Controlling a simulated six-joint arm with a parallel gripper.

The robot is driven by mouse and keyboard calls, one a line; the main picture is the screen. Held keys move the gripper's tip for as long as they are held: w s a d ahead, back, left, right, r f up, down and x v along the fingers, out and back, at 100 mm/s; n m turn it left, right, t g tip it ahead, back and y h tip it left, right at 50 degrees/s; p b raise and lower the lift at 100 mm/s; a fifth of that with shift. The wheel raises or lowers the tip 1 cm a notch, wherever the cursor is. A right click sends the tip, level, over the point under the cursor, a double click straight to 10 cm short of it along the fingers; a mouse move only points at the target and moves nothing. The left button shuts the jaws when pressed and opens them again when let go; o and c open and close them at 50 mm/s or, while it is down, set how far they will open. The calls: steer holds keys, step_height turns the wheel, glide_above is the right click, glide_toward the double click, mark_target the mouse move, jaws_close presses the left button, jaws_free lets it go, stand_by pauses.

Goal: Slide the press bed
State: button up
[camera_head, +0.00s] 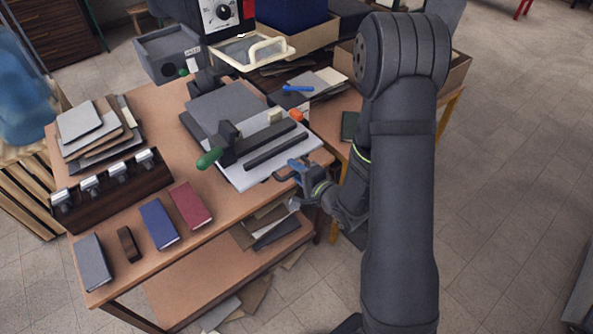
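The press stands on the wooden table, with a pale flat bed (241,182) low at its front right. Dark bars (276,150) lie across the bed, and a grey block (222,108) sits behind them. A green-handled lever (209,159) sticks out to the left, and an orange knob (296,115) is at the right. My gripper (286,172) is at the bed's front right edge, its fingers apart and seemingly empty. Whether a finger touches the bed I cannot tell. My forearm hides what lies to the right of the gripper.
Red (191,205), blue (158,224) and grey (93,262) books lie along the table's front edge. A dark rack (113,190) with several metal-topped pieces and a stack of covers (92,128) stand left. A framed tray (250,50) and boxes are behind.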

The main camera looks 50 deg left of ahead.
mark_target(261, 136)
jaws_close()
steer(key=r+x, duration=0.1)
steer(key=x, duration=0.4)
steer(key=r+x, duration=0.1)
steer(key=x, duration=0.5)
steer(key=r+x, duration=0.1)
steer(key=x, duration=0.5)
steer(key=shift+a+r, duration=0.25)
steer(key=shift+a, duration=0.4)
jaws_free()
steer(key=shift+d, duration=0.1)
